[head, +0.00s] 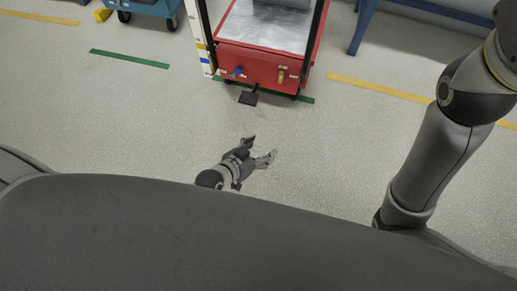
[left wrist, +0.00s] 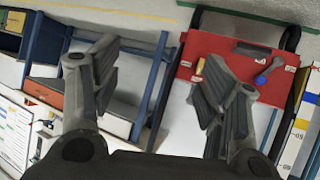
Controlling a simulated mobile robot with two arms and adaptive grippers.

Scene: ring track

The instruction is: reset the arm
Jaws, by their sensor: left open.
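My left gripper (head: 262,148) shows in the head view just past the dark edge of my own body, over the bare floor. Its two fingers are spread apart with nothing between them. In the left wrist view its fingers (left wrist: 160,85) are also wide apart and empty. My right arm (head: 435,150) comes down along the right side of the head view. Its gripper is hidden or out of the picture.
A red cart (head: 262,65) with a metal top and a black pedal (head: 249,98) stands ahead of my left gripper. A blue cart (head: 145,8) is at the upper left, and blue frame legs (head: 362,25) are at the upper right. Speckled floor (head: 140,120) between is clear.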

